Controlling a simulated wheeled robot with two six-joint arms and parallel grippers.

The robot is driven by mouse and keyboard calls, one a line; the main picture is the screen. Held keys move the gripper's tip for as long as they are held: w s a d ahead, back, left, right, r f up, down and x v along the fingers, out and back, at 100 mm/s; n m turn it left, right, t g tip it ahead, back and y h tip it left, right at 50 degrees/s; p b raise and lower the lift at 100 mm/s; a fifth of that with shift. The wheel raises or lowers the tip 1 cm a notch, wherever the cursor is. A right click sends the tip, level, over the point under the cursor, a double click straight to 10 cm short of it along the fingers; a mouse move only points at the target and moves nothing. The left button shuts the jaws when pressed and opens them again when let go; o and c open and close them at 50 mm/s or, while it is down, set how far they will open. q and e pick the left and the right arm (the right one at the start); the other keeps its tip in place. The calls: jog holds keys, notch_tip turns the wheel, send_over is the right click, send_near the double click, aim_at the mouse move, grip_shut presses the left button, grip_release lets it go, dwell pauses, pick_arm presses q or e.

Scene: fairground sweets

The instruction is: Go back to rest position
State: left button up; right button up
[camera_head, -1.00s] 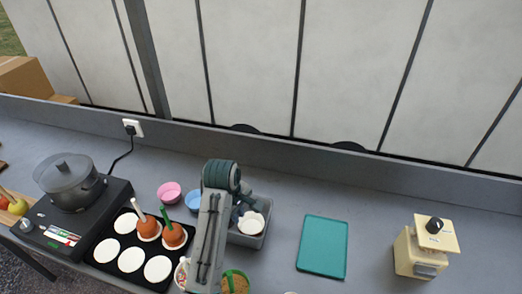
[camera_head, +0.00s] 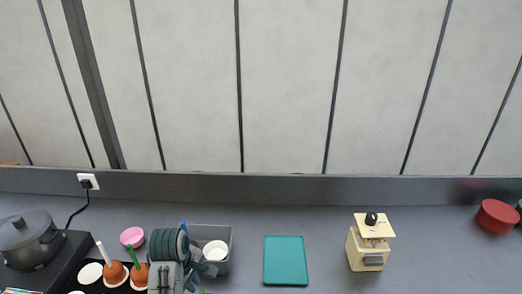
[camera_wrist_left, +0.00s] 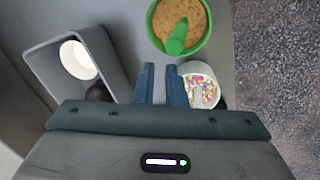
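My left gripper shows in the left wrist view (camera_wrist_left: 160,76), where its two blue-grey fingers stand apart with a narrow empty gap. They are above the counter, between a grey bin (camera_wrist_left: 38,62) and a white cup of coloured sprinkles (camera_wrist_left: 201,92). In the head view my left arm comes up at the bottom edge and partly covers the grey bin; its fingertips are not clear there. My right gripper is in neither view. Two caramel-coated apples (camera_head: 115,275) with sticks stand on a black tray at the lower left.
A dark pot (camera_head: 28,240) sits on a black cooker. A pink bowl (camera_head: 132,236), a teal board (camera_head: 286,262), a cream dispenser (camera_head: 368,246) and a red round tin (camera_head: 496,216) stand on the counter. A green bowl of crumbs (camera_wrist_left: 196,38) is near the gripper. The right counter is mostly clear.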

pick_arm(q)
jog(key=s, duration=0.2)
jog(key=s+a, duration=0.1)
jog(key=shift+f+m, duration=0.4)
jog(key=s+a+f+m+t+y, duration=0.1)
jog(key=s+a+m, duration=0.25)
jog(key=s, duration=0.45)
jog(key=s+a+f+m, duration=0.2)
jog(key=s+m, duration=0.3)
jog(key=s, duration=0.2)
jog(key=s+a+f+m+t+y, duration=0.1)
jog(key=s+a+m, duration=0.2)
jog(key=s+m, duration=0.35)
notch_tip(320, 180, down, 33)
jog(key=s+a+n+g+b, duration=0.1)
jog(key=a+n+b, duration=0.1)
jog(key=b, duration=0.3)
jog(key=s+f+b, duration=0.3)
jog(key=s+f, duration=0.6)
jog(key=f, duration=0.4)
jog(key=s+a+f+g+b, duration=0.1)
jog(key=s+f+b, duration=0.1)
jog(key=s+f, duration=0.7)
notch_tip(320, 180, down, 5)
jog(key=shift+s+a+g+b, duration=0.25)
jog(key=shift+a+g+b, duration=0.05)
jog(key=shift+b, duration=0.1)
